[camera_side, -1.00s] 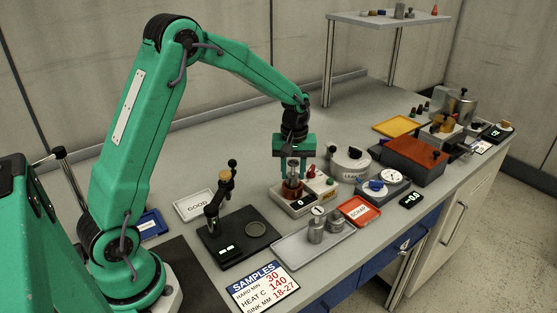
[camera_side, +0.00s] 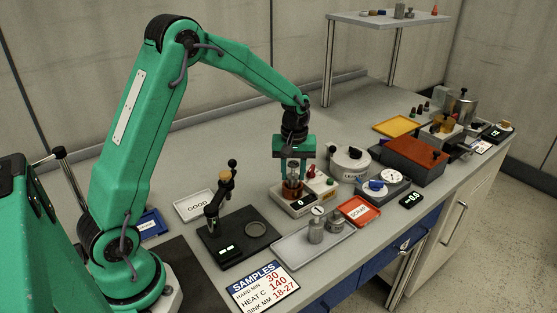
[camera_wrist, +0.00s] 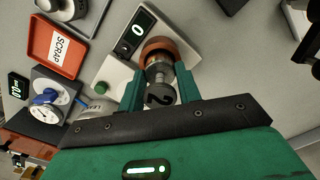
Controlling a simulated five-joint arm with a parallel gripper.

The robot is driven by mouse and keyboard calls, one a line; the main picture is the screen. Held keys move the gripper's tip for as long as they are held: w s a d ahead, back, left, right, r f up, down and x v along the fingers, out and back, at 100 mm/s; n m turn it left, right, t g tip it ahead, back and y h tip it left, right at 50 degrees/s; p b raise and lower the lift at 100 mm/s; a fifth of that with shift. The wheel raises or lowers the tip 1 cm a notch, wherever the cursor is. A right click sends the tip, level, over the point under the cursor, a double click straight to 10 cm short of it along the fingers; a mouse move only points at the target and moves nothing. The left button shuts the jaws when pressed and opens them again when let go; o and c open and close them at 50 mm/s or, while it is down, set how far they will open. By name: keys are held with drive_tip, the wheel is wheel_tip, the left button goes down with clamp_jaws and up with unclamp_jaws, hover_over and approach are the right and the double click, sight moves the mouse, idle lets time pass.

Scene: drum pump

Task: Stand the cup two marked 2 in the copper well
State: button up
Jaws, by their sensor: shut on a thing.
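Cup two (camera_wrist: 160,94) is a grey metal cup with a dark 2 on its top, seen in the wrist view. My gripper (camera_side: 293,174) is shut on it, a green finger on each side (camera_wrist: 159,90). The copper well (camera_wrist: 158,47) is an orange-brown ring on a white block with a dark display reading 0. The cup's far end is at the well's opening, and it looks upright in the side view (camera_side: 293,166). The fingers and cup hide the inside of the well, so I cannot tell how deep the cup sits.
A grey tray (camera_side: 290,250) with metal cups and a round tag 1 lies in front of the well block. A red SCRAP tray (camera_side: 360,210) is to its right. A black stand (camera_side: 237,245) is to its left, and a white GOOD tray (camera_side: 194,205) lies beyond.

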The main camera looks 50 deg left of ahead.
idle(0.3)
drive_tip(key=o, duration=1.5)
drive_tip(key=shift+r, duration=0.1)
drive_tip(key=shift+r, duration=3.9)
drive_tip(key=shift+r, duration=0.1)
